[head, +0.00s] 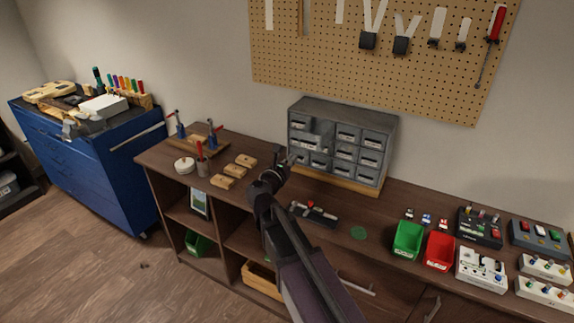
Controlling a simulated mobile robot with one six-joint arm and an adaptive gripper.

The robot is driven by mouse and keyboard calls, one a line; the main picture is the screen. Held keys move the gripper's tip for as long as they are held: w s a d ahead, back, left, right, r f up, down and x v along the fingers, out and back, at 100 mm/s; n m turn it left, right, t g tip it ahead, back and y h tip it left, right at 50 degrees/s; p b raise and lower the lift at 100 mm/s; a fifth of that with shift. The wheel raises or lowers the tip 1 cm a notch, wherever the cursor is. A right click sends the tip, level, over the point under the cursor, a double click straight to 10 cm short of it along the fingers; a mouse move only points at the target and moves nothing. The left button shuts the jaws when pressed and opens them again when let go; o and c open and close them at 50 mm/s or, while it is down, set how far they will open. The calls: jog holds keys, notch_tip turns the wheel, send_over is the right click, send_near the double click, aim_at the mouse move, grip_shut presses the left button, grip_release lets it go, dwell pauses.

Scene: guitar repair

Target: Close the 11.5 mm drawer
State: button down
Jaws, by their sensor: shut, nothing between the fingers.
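A grey small-parts drawer cabinet (362,112) stands on a wooden base at the back of the workbench. Its front has rows of small drawers with pale labels too small to read, so I cannot tell which one is the 11.5 mm drawer. A drawer at the left, in the second row (307,141), seems to stick out from the front. My gripper (291,157) is shut and empty, close to the cabinet's lower left front. I cannot tell whether it touches a drawer. My gripper and wrist hide a little of the lower left corner.
The wooden workbench (385,215) holds wooden blocks (234,170) left of my arm. A dark tool (315,213) lies right of it. Green (408,238) and red (439,250) bins and several switch boxes (480,228) fill the right. A pegboard (340,60) hangs behind.

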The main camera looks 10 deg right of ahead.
aim_at(306, 143)
jog(key=x, duration=0.8)
jog(key=shift+w+d, duration=0.1)
jog(key=shift+w, duration=0.1)
